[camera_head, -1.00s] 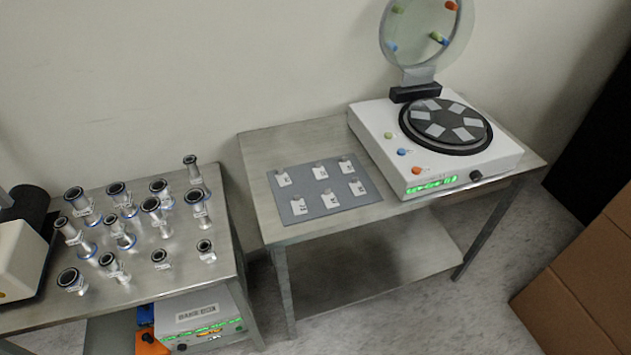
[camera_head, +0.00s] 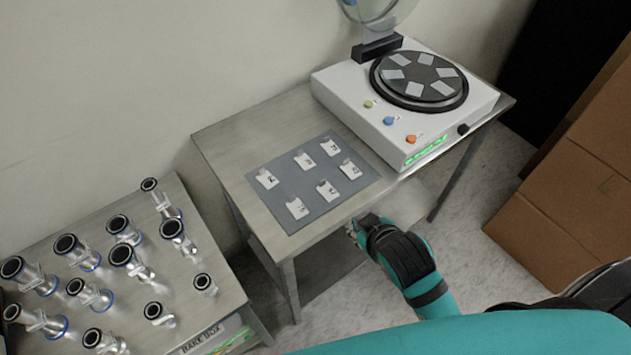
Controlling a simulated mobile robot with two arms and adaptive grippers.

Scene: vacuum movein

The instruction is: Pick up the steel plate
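The white machine (camera_head: 345,93) on the right-hand table carries a round dark disc (camera_head: 419,77) with several small silver-grey square plates (camera_head: 442,88) lying on it. I cannot tell which piece is the steel plate. A grey mat (camera_head: 318,206) on the same table holds several small white labelled pieces (camera_head: 297,208), some with a grey part at the top edge. My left gripper is out of view.
The machine's clear round lid (camera_head: 378,8) stands raised. A left table (camera_head: 215,287) holds several metal tube fittings (camera_head: 126,262). Cardboard boxes (camera_head: 560,215) stand at the right. The table's bare left strip (camera_head: 222,150) is free.

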